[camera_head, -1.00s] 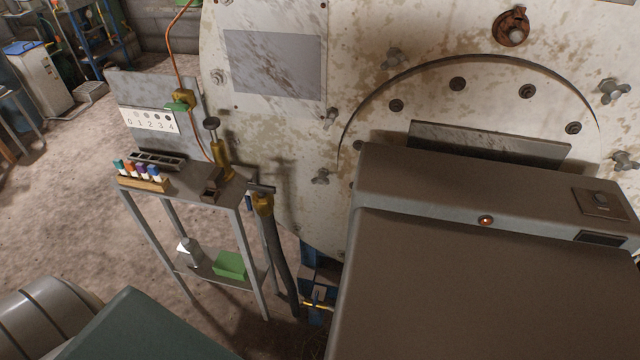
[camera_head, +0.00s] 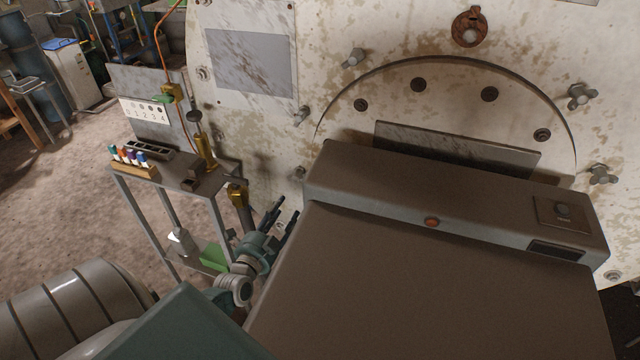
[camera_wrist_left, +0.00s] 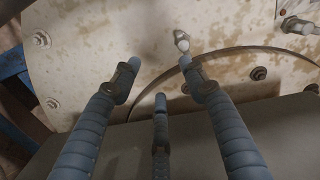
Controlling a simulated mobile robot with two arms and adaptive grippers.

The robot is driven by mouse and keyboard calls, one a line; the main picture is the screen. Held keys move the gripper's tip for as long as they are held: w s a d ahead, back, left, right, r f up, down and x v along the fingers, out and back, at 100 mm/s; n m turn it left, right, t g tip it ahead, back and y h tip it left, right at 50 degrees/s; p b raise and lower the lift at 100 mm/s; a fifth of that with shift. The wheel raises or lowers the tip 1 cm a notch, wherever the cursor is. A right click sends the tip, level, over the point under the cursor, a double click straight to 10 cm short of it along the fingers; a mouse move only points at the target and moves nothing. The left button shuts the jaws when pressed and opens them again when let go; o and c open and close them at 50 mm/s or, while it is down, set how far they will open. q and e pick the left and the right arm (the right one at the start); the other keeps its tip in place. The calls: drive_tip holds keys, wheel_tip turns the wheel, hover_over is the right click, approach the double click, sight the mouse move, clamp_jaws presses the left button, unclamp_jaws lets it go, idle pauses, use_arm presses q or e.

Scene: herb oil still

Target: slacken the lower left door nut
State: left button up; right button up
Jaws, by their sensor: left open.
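My left gripper (camera_head: 282,212) is open and empty, below the lower left nut and beside the box's left side. In the left wrist view its spread fingers (camera_wrist_left: 158,80) point at the still front, and a wing nut (camera_wrist_left: 181,42) lies beyond their tips, apart from them. My right gripper is not in view.
The brown box (camera_head: 430,270) covers the lower door, close to the right of my left gripper. A metal stand (camera_head: 190,180) with coloured bottles (camera_head: 132,157) and a green block (camera_head: 214,257) is to the left. Open floor (camera_head: 70,200) lies further left.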

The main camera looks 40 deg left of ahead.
sight(297, 178)
use_arm(q)
drive_tip(key=shift+t+y, duration=0.3)
drive_tip(key=shift+t, duration=0.1)
drive_tip(key=w+a+r, duration=0.1)
drive_tip(key=w, duration=0.2)
drive_tip(key=w+a+r+b, duration=0.1)
drive_tip(key=w, duration=0.3)
drive_tip(key=w+a+r, duration=0.1)
drive_tip(key=w, duration=0.2)
drive_tip(key=shift+w+a+b, duration=0.15)
drive_tip(key=shift+w+b, duration=0.05)
drive_tip(key=shift+b, duration=0.15)
drive_tip(key=shift+w+a+r, duration=0.1)
drive_tip(key=shift+w+a, duration=0.15)
drive_tip(key=shift+w, duration=0.25)
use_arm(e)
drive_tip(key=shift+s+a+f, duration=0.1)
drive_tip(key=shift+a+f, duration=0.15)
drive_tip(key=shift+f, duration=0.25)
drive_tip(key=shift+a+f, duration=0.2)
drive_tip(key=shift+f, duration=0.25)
